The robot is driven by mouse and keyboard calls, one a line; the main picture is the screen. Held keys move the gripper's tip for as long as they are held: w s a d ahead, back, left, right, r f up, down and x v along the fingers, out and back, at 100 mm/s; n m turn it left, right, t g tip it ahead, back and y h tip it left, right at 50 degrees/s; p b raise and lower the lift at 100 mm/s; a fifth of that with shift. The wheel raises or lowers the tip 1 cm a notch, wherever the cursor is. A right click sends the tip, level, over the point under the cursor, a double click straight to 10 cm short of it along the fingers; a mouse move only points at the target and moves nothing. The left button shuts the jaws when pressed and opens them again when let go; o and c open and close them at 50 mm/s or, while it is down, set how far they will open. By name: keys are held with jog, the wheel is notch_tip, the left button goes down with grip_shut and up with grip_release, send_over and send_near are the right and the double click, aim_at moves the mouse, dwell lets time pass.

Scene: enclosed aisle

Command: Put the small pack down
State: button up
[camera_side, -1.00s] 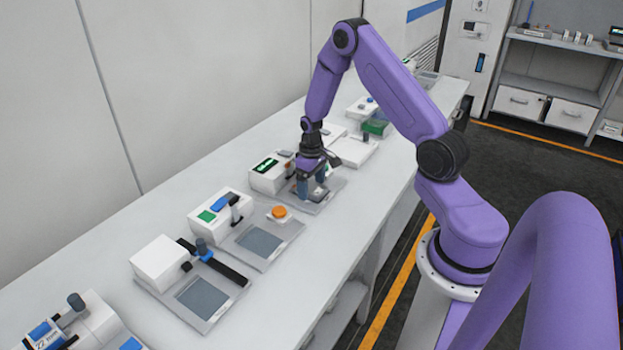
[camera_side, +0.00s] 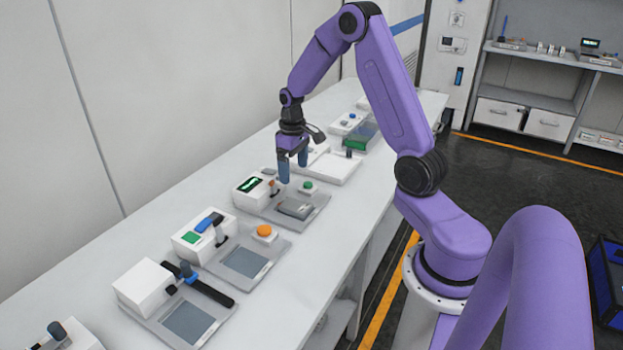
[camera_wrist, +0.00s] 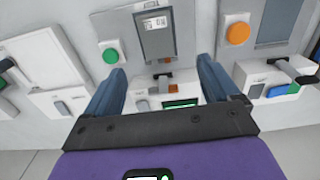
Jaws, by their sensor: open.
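The small pack (camera_side: 295,208) is a flat grey packet lying on the grey plate (camera_side: 318,213) of the station with the green-lit display. In the wrist view the pack (camera_wrist: 157,40) shows a white label at its far end, beyond my fingertips. My gripper (camera_side: 293,173) is open and empty, raised above the back of that plate. Its two blue-grey fingers (camera_wrist: 161,70) are spread apart in the wrist view, with nothing between them touching either one.
A white box with a lit display (camera_side: 250,188) and an orange-tipped lever (camera_side: 273,186) stands behind the plate. A green button (camera_side: 307,186) sits beside the pack. Nearer stands a station with an orange button (camera_side: 264,232); a white tray (camera_side: 334,168) lies farther along.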

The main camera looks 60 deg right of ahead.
jog(key=s+a+r+n, duration=0.3)
jog(key=s+a+r, duration=0.15)
jog(key=a, duration=0.55)
jog(key=s+a+r+n, duration=0.3)
jog(key=s+a, duration=0.3)
jog(key=a, duration=0.4)
jog(key=s+a+r+n, duration=0.1)
jog(key=s+a+n, duration=0.1)
jog(key=s, duration=0.7)
jog(key=s+a+r+n, duration=0.1)
jog(key=s+n, duration=0.3)
jog(key=s, duration=0.4)
jog(key=shift+s+a+r, duration=0.3)
jog(key=shift+s+a, duration=0.05)
